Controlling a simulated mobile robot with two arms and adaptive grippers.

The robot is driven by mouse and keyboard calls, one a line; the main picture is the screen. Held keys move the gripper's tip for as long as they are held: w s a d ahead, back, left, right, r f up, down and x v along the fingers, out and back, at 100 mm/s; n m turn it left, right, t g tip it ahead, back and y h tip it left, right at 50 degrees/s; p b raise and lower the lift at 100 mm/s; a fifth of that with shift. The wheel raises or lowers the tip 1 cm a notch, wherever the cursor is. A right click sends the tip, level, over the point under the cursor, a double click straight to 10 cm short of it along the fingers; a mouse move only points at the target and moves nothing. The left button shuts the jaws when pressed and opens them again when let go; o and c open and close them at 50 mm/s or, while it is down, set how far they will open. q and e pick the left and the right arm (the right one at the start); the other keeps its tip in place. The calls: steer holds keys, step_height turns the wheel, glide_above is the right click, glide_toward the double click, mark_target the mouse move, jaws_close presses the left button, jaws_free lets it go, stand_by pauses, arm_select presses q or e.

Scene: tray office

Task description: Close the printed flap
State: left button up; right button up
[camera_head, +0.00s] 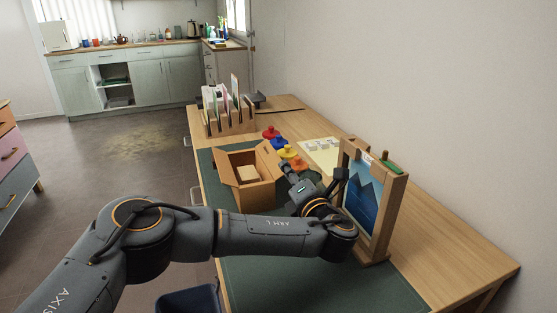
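A brown cardboard box (256,196) stands on the green mat with its top open. One flap (227,169) sticks up at its left side, and another flap (268,157) stands at its back right. I cannot make out any print on the flaps at this size. A pale block (247,174) shows inside the box. My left gripper (286,168) is just right of the box, near its right edge. Its fingers are small and dark, and I cannot tell whether they are open or touch the box. My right gripper is not in view.
A wooden frame with a blue mountain picture (361,203) stands right of my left wrist. Red, blue and yellow knobbed pieces (283,152) lie behind the box. A wooden rack (229,124) holds cards farther back. The green mat's front (300,282) is clear.

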mark_target(279, 158)
arm_select(q)
steer(key=b+x, duration=0.1)
steer(key=x, duration=0.5)
steer(key=shift+w+a+f, duration=0.1)
steer(key=shift+w, duration=0.15)
steer(key=shift+x, duration=0.8)
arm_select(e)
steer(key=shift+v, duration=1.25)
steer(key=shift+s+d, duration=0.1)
arm_select(q)
jaws_close()
